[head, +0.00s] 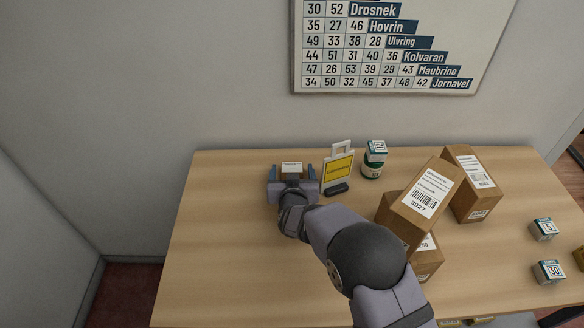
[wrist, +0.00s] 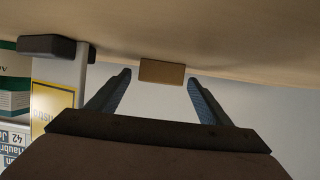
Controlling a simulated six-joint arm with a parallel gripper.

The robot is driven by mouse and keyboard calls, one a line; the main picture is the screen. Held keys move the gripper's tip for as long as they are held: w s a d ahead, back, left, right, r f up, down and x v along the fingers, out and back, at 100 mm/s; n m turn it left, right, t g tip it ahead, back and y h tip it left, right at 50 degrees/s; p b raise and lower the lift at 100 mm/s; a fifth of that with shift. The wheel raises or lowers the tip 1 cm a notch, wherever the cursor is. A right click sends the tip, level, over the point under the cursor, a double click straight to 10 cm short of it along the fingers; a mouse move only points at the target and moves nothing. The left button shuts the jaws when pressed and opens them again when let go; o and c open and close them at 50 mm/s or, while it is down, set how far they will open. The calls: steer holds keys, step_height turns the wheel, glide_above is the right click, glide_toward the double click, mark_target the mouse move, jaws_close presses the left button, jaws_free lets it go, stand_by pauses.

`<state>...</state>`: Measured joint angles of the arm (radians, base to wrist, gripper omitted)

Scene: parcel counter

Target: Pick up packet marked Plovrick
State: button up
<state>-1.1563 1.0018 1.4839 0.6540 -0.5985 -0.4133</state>
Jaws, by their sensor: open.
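A small brown packet (head: 291,167) with a white label on top sits near the back left of the counter. Its print is too small to read, so I cannot tell whether it says Plovrick. My gripper (head: 291,174) is open, with one finger on each side of the packet in the head view. In the wrist view the packet (wrist: 161,72) shows a plain brown face between the tips of my open gripper (wrist: 158,79), with gaps on both sides. I see no contact.
A yellow sign in a white stand (head: 339,168) with a dark foot is close right of my gripper. A teal-and-white container (head: 375,159) stands behind it. Brown cartons (head: 426,200) are stacked at right; small numbered boxes (head: 544,229) lie beyond. The counter's left (head: 215,240) is clear.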

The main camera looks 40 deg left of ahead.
mark_target(292, 169)
steer(key=shift+x, duration=0.95)
steer(key=shift+s, duration=0.1)
steer(key=c, duration=1.2)
steer(key=shift+r, duration=0.1)
step_height(292, 169, up, 10)
steer(key=shift+f+b, duration=0.15)
steer(key=shift+b, duration=0.15)
